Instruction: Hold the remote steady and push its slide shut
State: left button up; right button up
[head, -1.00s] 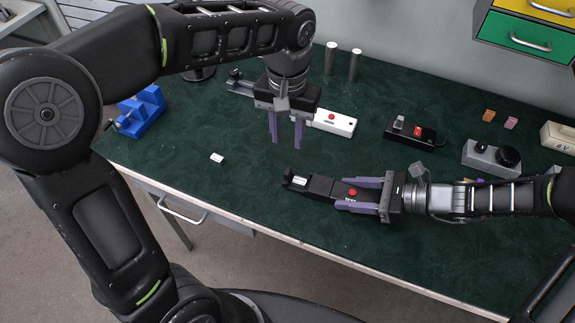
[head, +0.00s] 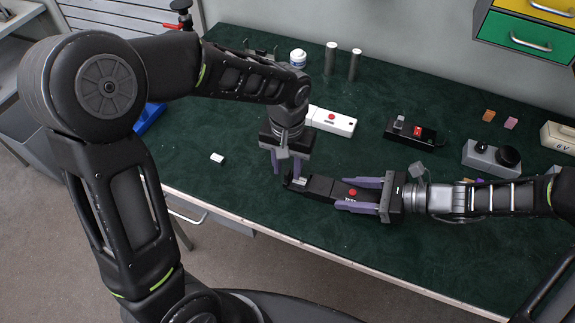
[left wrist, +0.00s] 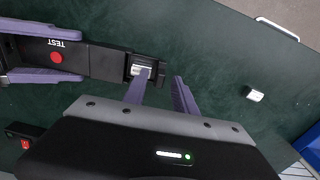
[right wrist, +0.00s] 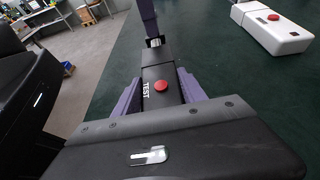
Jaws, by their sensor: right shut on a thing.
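The black remote (head: 325,188) has a red button and the word TEST. It lies across the front of the table, its slide end (left wrist: 146,68) pointing left in the head view. That end stands open, with a pale metallic piece showing inside. My right gripper (head: 362,194) is shut on the remote's body, with a purple finger along each side. My left gripper (head: 286,166) points down at the slide end, fingers apart. In the left wrist view (left wrist: 160,92), one finger overlaps the open end and the other is just beyond it. I cannot tell whether either touches.
A small white block (head: 217,158) lies left of the remote. Behind are a white remote (head: 335,122), a black switch box (head: 410,132), two metal cylinders (head: 331,58) and a white jar (head: 298,58). A grey knob box (head: 490,157) stands right. The table's front edge is close.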

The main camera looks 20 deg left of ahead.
pick_arm(q)
grip_shut()
jog(key=shift+d, duration=0.1)
dwell(1.2)
